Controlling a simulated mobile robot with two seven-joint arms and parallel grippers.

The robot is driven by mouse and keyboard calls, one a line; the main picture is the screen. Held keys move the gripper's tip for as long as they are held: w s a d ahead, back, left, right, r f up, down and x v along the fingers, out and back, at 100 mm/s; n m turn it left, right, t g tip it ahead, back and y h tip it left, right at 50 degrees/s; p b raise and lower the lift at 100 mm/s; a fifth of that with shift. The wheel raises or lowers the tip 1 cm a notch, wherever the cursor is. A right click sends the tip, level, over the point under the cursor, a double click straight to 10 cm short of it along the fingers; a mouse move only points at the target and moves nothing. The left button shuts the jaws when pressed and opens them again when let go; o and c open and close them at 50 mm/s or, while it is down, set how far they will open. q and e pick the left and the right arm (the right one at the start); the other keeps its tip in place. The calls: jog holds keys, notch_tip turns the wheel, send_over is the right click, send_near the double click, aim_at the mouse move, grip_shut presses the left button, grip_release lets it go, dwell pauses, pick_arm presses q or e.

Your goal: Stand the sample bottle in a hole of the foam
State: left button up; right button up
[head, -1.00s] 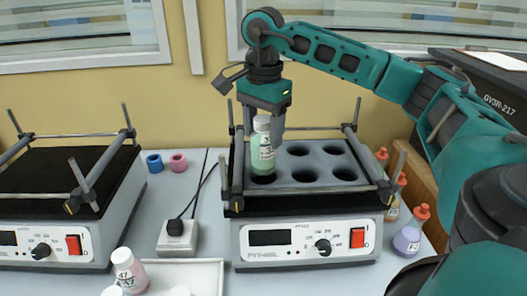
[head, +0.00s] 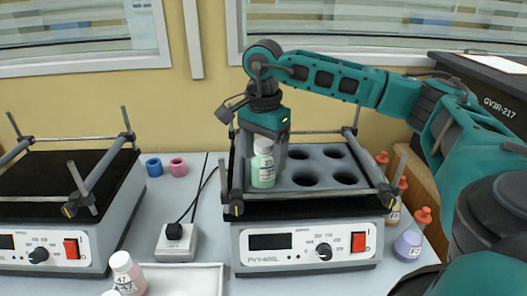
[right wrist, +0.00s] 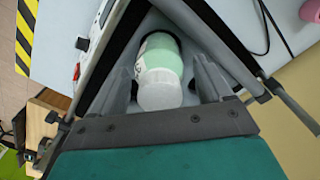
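The sample bottle (head: 263,168) has pale green liquid, a white cap and a label. It is upright at the front-left hole of the grey foam (head: 322,168), which sits on the right shaker. Its lower end covers that hole; how deep it sits is hard to tell. My right gripper (head: 271,150) is directly above, pointing down. In the right wrist view, the right gripper's fingers (right wrist: 165,88) stand on either side of the bottle (right wrist: 160,72), with gaps beside the white cap. My left gripper is not in view.
Metal rods and bars (head: 236,185) frame the foam. A second shaker (head: 70,180) stands left. Orange-capped bottles (head: 408,243) stand at right. A white tray (head: 205,279) with bottles is at the front. A power socket (head: 177,243) and blue and pink rings (head: 154,167) lie between the shakers.

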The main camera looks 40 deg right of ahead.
jog(key=shift+o, duration=0.2)
notch_tip(320, 180, up, 12)
jog(key=shift+r+p, duration=0.2)
jog(key=shift+p, duration=0.85)
